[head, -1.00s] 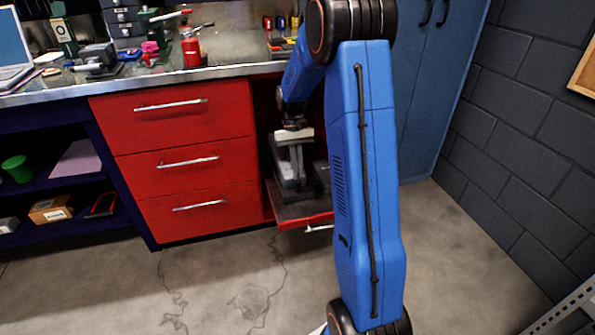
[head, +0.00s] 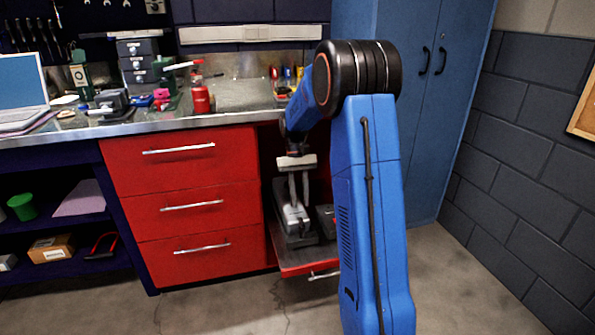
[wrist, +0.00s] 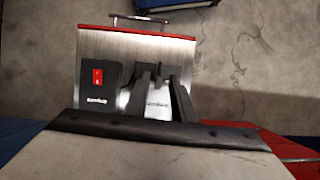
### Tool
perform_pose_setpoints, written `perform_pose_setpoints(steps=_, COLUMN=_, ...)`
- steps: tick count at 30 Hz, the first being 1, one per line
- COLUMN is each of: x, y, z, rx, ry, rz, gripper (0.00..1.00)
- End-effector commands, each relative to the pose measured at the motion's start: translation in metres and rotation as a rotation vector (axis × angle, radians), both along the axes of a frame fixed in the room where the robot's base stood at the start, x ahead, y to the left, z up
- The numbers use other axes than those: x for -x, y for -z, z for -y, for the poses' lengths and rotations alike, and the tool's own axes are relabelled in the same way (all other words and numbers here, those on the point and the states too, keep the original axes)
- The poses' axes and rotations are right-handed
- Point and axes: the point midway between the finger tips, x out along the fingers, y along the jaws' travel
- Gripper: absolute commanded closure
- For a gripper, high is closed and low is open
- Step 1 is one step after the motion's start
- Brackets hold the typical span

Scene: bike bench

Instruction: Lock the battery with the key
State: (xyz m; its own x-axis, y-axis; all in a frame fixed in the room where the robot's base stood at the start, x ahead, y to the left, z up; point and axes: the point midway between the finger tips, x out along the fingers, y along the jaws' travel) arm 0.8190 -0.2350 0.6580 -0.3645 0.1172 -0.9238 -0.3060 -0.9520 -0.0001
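In the head view, my gripper (head: 299,203) reaches down into the open right-hand bay of the red cabinet, with its two fingers apart. Its tips are at or just above a grey block (head: 294,220) on the pulled-out tray (head: 310,269). In the wrist view, a labelled grey-black unit (wrist: 157,104) shows between the fingers (wrist: 163,76); whether they press on it is unclear. A black block with a red mark (wrist: 98,90) sits left of it. A small dark upright piece stands just beyond the tips. I cannot make out a key, and my gripper hides part of the unit.
Three red drawers (head: 192,204) left of the bay are shut. A blue locker (head: 415,110) stands to the right. The floor in front is clear.

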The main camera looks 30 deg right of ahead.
Motion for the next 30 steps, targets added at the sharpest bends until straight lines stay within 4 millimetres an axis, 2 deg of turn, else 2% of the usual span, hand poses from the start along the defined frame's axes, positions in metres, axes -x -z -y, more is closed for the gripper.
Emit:
perform_pose_setpoints(steps=9, x=-0.024, y=-0.059, z=0.008, rx=0.001, ry=0.0, rz=0.003, gripper=0.77)
perform_pose_setpoints(steps=15, x=-0.035, y=-0.087, z=0.011, rx=0.001, ry=0.0, rz=0.002, gripper=0.77)
perform_pose_setpoints(steps=21, x=-0.04, y=-0.1, z=0.013, rx=0.0, ry=0.0, rz=0.001, gripper=0.77)
perform_pose_setpoints(steps=30, x=-0.04, y=-0.101, z=0.013, rx=0.0, ry=0.0, rz=0.0, gripper=0.77)
